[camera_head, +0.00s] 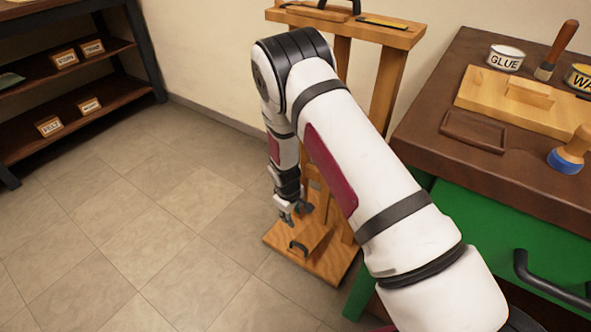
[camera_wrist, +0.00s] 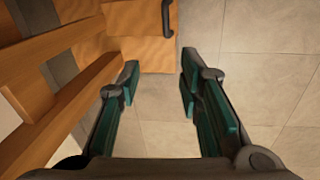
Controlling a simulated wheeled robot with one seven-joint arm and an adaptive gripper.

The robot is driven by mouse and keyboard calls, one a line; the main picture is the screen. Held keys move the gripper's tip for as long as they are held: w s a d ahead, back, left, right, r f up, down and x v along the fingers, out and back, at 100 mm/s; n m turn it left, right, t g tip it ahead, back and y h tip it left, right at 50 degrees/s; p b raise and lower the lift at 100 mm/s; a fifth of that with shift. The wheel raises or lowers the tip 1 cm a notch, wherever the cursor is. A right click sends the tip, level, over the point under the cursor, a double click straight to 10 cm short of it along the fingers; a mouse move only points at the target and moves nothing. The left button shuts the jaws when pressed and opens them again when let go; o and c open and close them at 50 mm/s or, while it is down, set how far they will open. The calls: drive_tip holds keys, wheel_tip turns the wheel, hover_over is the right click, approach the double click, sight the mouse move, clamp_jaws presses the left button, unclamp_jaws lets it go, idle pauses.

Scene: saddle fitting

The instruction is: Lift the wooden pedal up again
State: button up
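The wooden pedal (camera_head: 317,240) is low on the wooden stand's base board (camera_head: 322,267), with a black handle (camera_head: 299,247) on it. In the wrist view the handle (camera_wrist: 167,18) shows at the top edge, on orange wood beyond my fingertips. My gripper (camera_wrist: 160,75) is open and empty, its two fingers spread with floor tiles visible between them. In the head view my gripper (camera_head: 287,213) points down beside the base board, apart from the handle. My arm hides part of the stand, and the pedal's exact tilt is hard to tell.
The stand's upright posts (camera_head: 387,85) and top bar (camera_head: 345,24) rise behind my arm. A workbench (camera_head: 430,130) with a green drawer (camera_head: 500,215) stands at the right. A shelf (camera_head: 80,105) is at the far left. The tiled floor (camera_head: 130,230) left of the stand is clear.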

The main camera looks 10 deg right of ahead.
wheel_tip(320, 180, up, 18)
drive_tip(key=m+p, duration=0.2)
drive_tip(key=p, duration=0.3)
hover_over(297, 253)
drive_tip(key=shift+w+a, duration=0.25)
